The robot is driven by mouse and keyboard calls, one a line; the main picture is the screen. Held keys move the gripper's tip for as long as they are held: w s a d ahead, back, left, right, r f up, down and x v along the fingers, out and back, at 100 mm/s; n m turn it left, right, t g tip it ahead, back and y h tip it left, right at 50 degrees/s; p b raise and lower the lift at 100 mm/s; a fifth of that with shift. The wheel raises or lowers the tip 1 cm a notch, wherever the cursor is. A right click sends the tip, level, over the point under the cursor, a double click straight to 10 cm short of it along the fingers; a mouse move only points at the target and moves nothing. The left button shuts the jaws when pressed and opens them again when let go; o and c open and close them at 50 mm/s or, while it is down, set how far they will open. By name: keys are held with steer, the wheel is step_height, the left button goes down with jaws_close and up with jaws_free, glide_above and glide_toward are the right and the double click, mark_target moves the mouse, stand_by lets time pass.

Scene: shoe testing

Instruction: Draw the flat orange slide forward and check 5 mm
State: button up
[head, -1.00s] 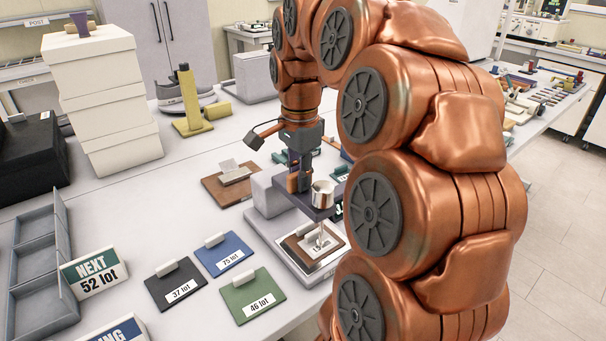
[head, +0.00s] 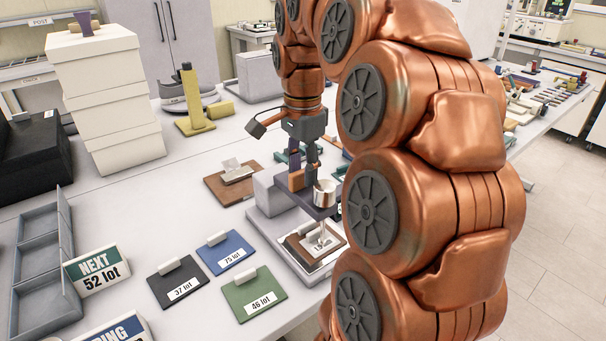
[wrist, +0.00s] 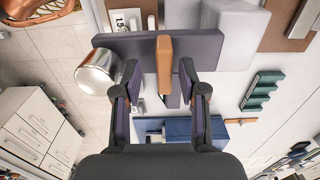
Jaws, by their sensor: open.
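The flat orange slide (head: 296,181) stands out from a dark purple-grey bar on the testing stand. In the wrist view the slide (wrist: 164,66) runs from the bar down between my fingers. My gripper (wrist: 159,82) is open, with one finger on each side of the slide and a visible gap on both sides. In the head view my gripper (head: 304,172) is over the stand, and its fingers partly cover the slide. A shiny metal cup (head: 325,194) sits at the bar's end, close to one finger; it also shows in the wrist view (wrist: 97,70).
A brown-edged plate with a small labelled sample (head: 318,245) lies on the stand's base below. Blue (head: 224,249), black (head: 176,283) and green (head: 253,290) lot boards lie in front. A teal stepped block (wrist: 262,90) and a blue piece (wrist: 205,130) are near my gripper.

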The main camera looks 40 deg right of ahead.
mark_target(302, 172)
steer(key=shift+r, duration=2.65)
steer(key=shift+a, duration=0.1)
steer(key=s+a+f+n+g+p, duration=0.1)
steer(key=s+a+f+n+p, duration=0.2)
steer(key=s+a+f+n, duration=0.4)
steer(key=s+a+f+n+p, duration=0.3)
steer(key=s+a+f+n, duration=0.5)
steer(key=s+a+n, duration=0.3)
steer(key=shift+a+n+g, duration=0.4)
steer(key=shift+a+n, duration=0.2)
steer(key=shift+a, duration=0.3)
steer(key=shift+w+a, duration=0.1)
